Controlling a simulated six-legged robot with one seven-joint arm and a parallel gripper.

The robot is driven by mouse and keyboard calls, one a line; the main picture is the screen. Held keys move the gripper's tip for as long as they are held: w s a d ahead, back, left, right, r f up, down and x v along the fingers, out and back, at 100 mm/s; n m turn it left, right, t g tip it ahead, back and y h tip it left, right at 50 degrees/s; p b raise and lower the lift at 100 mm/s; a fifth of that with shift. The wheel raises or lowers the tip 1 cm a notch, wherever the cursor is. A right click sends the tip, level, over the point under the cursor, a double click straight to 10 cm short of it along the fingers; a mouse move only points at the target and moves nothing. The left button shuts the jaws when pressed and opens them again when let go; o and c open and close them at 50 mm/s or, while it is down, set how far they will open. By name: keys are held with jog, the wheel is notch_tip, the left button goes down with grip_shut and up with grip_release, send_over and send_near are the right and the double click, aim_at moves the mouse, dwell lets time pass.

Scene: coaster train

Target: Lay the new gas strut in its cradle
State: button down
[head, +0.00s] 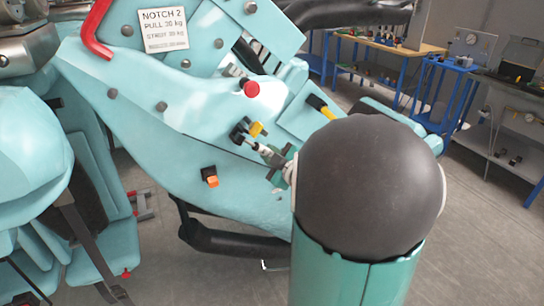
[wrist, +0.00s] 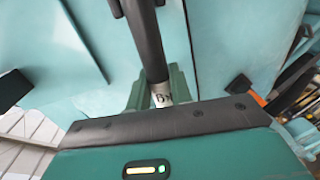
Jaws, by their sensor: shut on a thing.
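My gripper (wrist: 160,90) is shut on the gas strut. In the wrist view the strut's black tube (wrist: 146,42) runs up from between the green fingers, and a pale band with partly hidden lettering shows between them. In the head view my gripper (head: 281,172) shows as dark green fingers beside the dark sphere of my arm. A thin silver rod with a dark end (head: 262,149), apparently part of the strut, points up and left from it over the teal car body. I cannot pick out the cradle for certain.
The teal body (head: 170,100) carries a notch sign (head: 163,30), a red lever (head: 95,30), a red knob (head: 251,89), an orange button (head: 209,177) and a yellow-handled part (head: 320,107). Seats (head: 35,150) are at left. Workbenches (head: 450,65) stand behind; open floor lies right.

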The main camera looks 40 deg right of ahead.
jog(key=shift+x, duration=1.15)
jog(key=c, duration=1.2)
grip_release()
jog(key=shift+d+r, duration=0.15)
jog(key=shift+r, duration=0.05)
jog(key=shift+o, duration=0.2)
jog(key=shift+d+r, duration=0.1)
jog(key=shift+r, duration=0.05)
jog(key=shift+s, duration=0.55)
jog(key=v, duration=1.2)
jog(key=shift+s+a, duration=0.35)
jog(key=shift+a, duration=0.05)
jog(key=shift+w, duration=0.15)
